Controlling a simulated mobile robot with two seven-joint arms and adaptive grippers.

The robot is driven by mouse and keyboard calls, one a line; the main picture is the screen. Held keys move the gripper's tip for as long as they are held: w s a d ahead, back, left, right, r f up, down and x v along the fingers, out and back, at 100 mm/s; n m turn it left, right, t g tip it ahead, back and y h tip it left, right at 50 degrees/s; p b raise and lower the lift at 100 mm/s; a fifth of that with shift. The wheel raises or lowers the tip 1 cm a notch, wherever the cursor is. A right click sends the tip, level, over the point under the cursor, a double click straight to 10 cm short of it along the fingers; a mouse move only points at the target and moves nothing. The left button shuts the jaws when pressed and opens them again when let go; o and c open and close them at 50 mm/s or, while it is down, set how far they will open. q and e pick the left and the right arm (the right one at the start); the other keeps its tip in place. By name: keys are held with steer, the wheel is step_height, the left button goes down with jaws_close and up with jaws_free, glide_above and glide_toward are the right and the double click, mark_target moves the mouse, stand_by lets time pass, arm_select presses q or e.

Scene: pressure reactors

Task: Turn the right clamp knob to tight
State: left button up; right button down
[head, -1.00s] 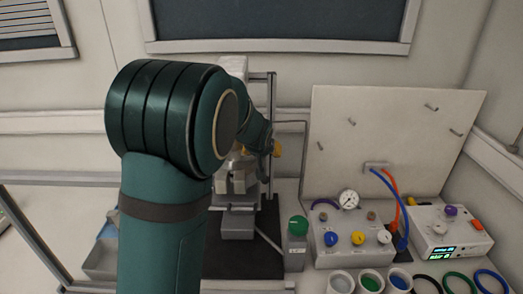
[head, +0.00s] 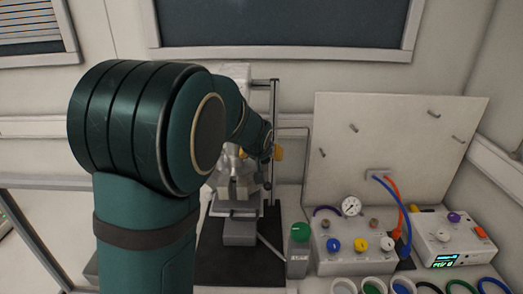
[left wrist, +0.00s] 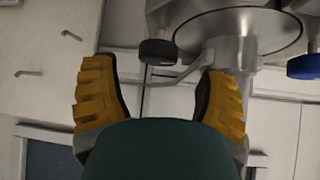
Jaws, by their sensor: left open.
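My left gripper (left wrist: 158,72) is open in the left wrist view, with a yellow-padded finger on each side. A black knob (left wrist: 158,51) sits between the fingertips and a little beyond them, apart from both pads; it appears to be the right clamp knob. It is beside the metal reactor body (left wrist: 245,32). A blue knob (left wrist: 303,66) is at the right edge of that view. In the head view my left arm hides much of the reactor stand (head: 239,232), and only a bit of yellow finger shows beside it. The black knob cannot be made out there. My right gripper is not in view.
A white pegboard panel (head: 385,135) stands right of the stand. In front of it are a control box (head: 345,258) with gauge and knobs, a green-capped bottle (head: 298,250) and a device with a green display (head: 455,240). Cups and coloured rings line the front.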

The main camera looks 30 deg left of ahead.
arm_select(q)
steer(key=shift+d+v, duration=0.15)
steer(key=shift+v, duration=0.95)
steer(key=shift+d+v, duration=0.15)
steer(key=shift+v, duration=1)
steer(key=shift+w, duration=0.1)
